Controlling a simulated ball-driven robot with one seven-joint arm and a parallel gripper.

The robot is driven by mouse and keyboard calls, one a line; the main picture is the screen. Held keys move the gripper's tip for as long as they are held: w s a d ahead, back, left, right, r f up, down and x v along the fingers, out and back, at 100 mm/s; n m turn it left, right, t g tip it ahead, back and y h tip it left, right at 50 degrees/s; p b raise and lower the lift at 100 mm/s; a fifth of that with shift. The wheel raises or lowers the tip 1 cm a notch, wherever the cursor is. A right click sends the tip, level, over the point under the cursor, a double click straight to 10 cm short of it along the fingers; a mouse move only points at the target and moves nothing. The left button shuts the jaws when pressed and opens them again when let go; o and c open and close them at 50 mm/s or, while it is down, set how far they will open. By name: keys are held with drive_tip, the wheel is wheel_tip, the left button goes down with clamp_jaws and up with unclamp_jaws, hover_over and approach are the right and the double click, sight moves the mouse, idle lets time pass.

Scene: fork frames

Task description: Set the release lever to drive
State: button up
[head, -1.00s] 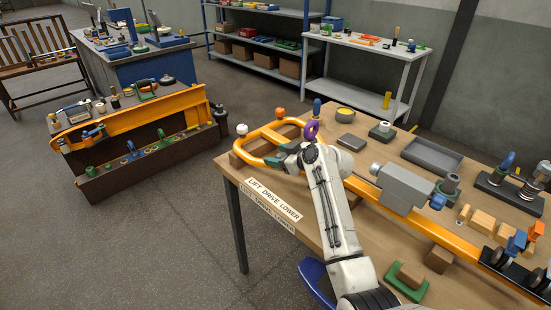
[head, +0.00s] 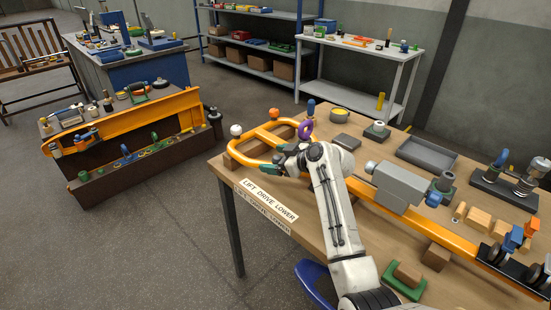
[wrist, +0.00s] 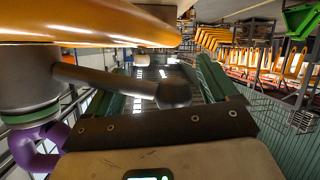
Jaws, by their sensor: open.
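The release lever (wrist: 115,82) shows in the wrist view as a grey rod with a rounded knob, reaching right from a grey hub under the orange handle (wrist: 85,22). In the head view the orange loop handle (head: 243,147) lies over the left end of the table, and I cannot make out the lever there. My gripper (head: 280,158) is at the loop's near right side. Its two green fingers (wrist: 160,78) are open. The rod crosses in front of the left finger, and the knob sits between the fingers in the picture. I cannot tell whether they touch.
A "LIFT DRIVE LOWER" label (head: 268,196) lies at the table's front left edge. A purple ring (head: 306,129) stands close behind my gripper. A grey box (head: 397,186) sits on the orange bar to the right. Open floor lies left of the table.

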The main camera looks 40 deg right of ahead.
drive_tip(key=shift+s+r, duration=0.15)
drive_tip(key=shift+s, duration=0.05)
drive_tip(key=b+v, duration=0.1)
drive_tip(key=v, duration=0.9)
drive_tip(key=shift+s, duration=0.2)
drive_tip(key=s+a+f+g, duration=0.1)
drive_tip(key=a+f, duration=0.1)
drive_tip(key=a, duration=0.1)
drive_tip(key=s+a+f, duration=0.1)
drive_tip(key=a+f, duration=0.1)
drive_tip(key=s+a+f+g, duration=0.1)
drive_tip(key=a+f, duration=0.2)
drive_tip(key=shift+s+a+f+m+g, duration=0.1)
drive_tip(key=shift+a+m+g, duration=0.2)
drive_tip(key=shift+m, duration=0.1)
drive_tip(key=s+a+f+m+g+h, duration=0.1)
drive_tip(key=s+a+f+m+g, duration=0.2)
drive_tip(key=s+a, duration=0.5)
drive_tip(key=s+a+f+g+h, duration=0.1)
drive_tip(key=s+a+f+g, duration=0.2)
drive_tip(key=s+a+f, duration=0.45)
drive_tip(key=s+d+f+g, duration=0.1)
drive_tip(key=s+f+g, duration=0.1)
drive_tip(key=s, duration=0.4)
drive_tip(key=s+d+f+g, duration=0.1)
drive_tip(key=s+d, duration=0.1)
drive_tip(key=s, duration=0.5)
drive_tip(key=shift+f+m+g, duration=0.3)
drive_tip(key=shift+f+g, duration=0.1)
